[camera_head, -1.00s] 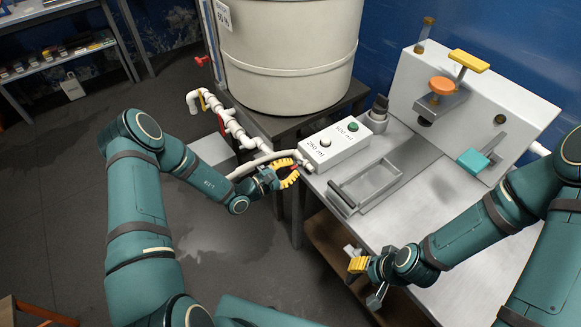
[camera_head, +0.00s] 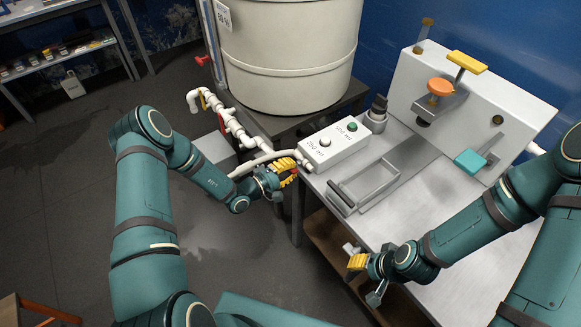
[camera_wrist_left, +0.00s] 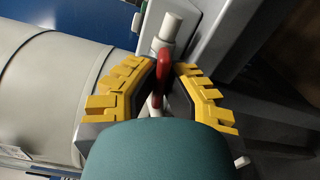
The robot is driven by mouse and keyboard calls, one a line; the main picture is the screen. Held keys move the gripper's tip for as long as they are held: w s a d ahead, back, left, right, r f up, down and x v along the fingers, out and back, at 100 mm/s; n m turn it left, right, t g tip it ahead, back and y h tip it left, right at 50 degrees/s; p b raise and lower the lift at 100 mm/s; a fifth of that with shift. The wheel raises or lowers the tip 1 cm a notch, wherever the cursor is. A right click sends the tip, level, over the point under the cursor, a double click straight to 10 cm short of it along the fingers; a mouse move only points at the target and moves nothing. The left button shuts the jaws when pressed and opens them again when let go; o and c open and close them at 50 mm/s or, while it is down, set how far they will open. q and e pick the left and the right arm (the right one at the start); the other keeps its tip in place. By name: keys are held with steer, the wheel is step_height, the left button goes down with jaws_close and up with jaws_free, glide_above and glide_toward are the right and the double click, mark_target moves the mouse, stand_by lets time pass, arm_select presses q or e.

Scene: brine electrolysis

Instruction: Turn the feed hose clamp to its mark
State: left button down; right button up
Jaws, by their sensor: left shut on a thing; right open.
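The feed hose (camera_head: 262,160) is white and runs from the pipework to the white box. A red piece, which I take to be the hose clamp (camera_wrist_left: 163,62), lies between my left fingers in the left wrist view, by a white tube end (camera_wrist_left: 171,27). My left gripper (camera_head: 286,173) is shut on it beside the bench's left edge. In the head view its fingers hide most of the clamp. I cannot make out the mark. My right gripper (camera_head: 366,279) is open and empty at the bench's front edge.
The white box (camera_head: 335,141) with a green and a white button stands close to my left gripper. A large beige tank (camera_head: 290,55) is behind it. White pipes with valves (camera_head: 225,118) lie left. An empty metal tray (camera_head: 365,187) and a panel (camera_head: 480,105) are right.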

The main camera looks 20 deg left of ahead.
stand_by(0.3)
arm_select(q)
steer(key=c, duration=1.1)
jaws_free()
steer(key=shift+o, duration=0.2)
steer(key=v, duration=1.2)
